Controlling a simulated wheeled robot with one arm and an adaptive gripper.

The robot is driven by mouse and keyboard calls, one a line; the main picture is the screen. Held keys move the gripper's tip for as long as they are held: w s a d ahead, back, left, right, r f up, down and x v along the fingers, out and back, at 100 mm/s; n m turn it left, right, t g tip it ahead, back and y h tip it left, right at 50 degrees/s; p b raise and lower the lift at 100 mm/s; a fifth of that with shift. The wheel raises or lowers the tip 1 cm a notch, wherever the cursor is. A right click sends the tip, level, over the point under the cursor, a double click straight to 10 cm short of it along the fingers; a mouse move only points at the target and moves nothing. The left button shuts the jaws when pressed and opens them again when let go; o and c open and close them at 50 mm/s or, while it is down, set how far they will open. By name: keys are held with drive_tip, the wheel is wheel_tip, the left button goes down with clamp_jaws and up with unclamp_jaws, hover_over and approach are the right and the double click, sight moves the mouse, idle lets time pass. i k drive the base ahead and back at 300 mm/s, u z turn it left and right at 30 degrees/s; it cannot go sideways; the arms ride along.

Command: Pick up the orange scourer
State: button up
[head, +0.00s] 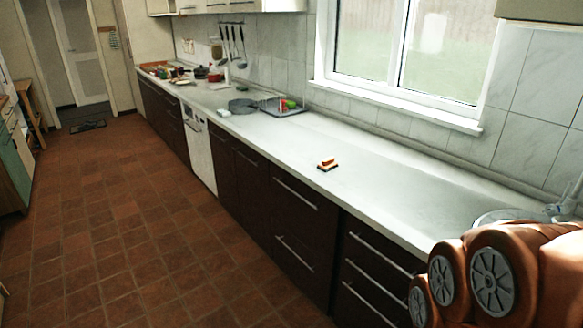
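The orange scourer (327,162) lies on the pale worktop (400,190), near its front edge and right of the middle of the head view. It is small, with an orange upper part and a darker base. Nothing touches it, and bare worktop surrounds it. My orange arm links fill the bottom right corner, to the right of the scourer and apart from it. My gripper is not visible in this view.
A dark tray (284,112) with green and red items stands farther left along the worktop. Several pots and foods are at the far left end. A window (410,50) is behind the worktop. Dark drawers with bar handles (295,193) front it. The tiled floor (130,220) is open.

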sight(326, 165)
drive_tip(key=u, duration=0.5)
drive_tip(key=i, duration=1.15)
drive_tip(key=u, duration=0.3)
drive_tip(key=i, duration=0.8)
drive_tip(key=z, duration=0.15)
